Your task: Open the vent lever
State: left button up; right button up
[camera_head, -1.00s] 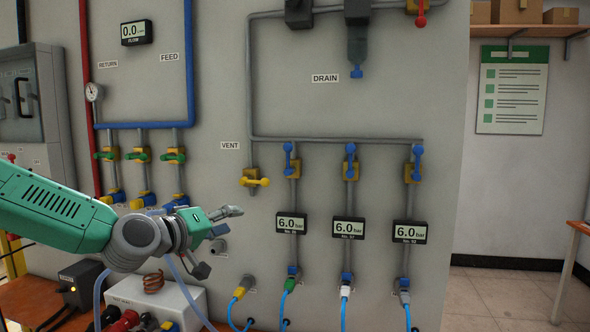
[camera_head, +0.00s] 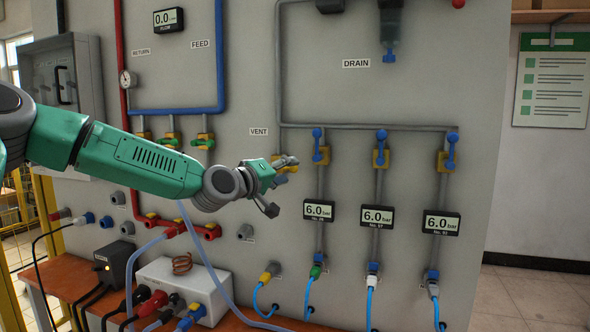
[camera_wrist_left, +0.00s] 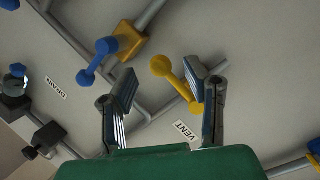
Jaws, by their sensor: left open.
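The yellow vent lever (camera_wrist_left: 178,80) shows in the left wrist view, with its round knob end towards the middle and its other end close to the right-hand finger. The lever lies between the two spread fingers of my left gripper (camera_wrist_left: 168,92); I cannot tell whether a finger touches it. In the head view my left gripper (camera_head: 281,184) is in front of the panel just below the VENT label (camera_head: 259,132) and hides most of the lever. The VENT label also shows in the wrist view (camera_wrist_left: 186,131). My right gripper is not in view.
A blue-handled valve (camera_head: 320,146) is just right of my gripper, with more blue valves further right. Pressure displays (camera_head: 319,210) sit below them. Grey pipe (camera_head: 279,80) runs above the vent. A white box (camera_head: 180,285) with hoses stands on the bench below.

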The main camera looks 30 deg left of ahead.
aim_at(290, 170)
pick_arm(q)
jog(key=w, duration=0.3)
jog(key=shift+w+a+f, duration=0.1)
jog(key=shift+w+a, duration=0.05)
jog(key=shift+a, duration=0.05)
jog(key=shift+d, duration=0.15)
jog(key=shift+d, duration=0.1)
jog(key=shift+d, duration=0.1)
grip_shut()
